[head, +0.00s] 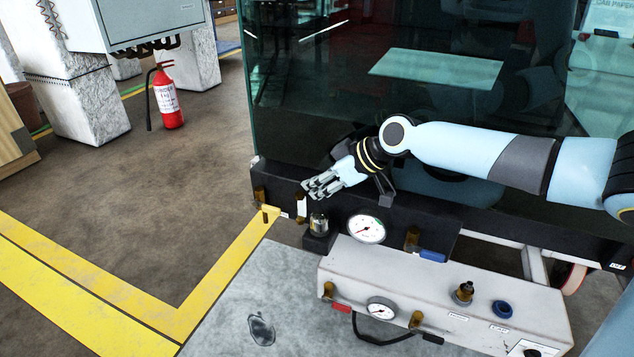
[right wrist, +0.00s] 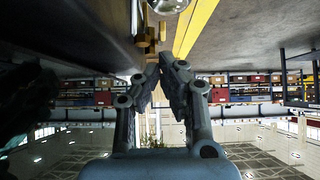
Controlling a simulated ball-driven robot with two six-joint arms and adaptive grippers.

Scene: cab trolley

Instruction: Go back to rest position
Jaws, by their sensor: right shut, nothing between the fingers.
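My right gripper (head: 316,188) is in the middle of the head view, at the end of a light blue arm that comes in from the right. It is in front of the dark glass panel, above the black ledge (head: 275,183) and a small glass-topped fitting (head: 319,222). In the right wrist view its fingers (right wrist: 163,72) come together at the tips, with nothing between them. My left gripper is not in the head view.
A white box (head: 455,300) with knobs and a gauge (head: 381,309) stands below the arm. A larger round gauge (head: 366,229) is close to the gripper. A red fire extinguisher (head: 166,98) stands at the upper left. The brown floor (head: 150,190) at left is clear.

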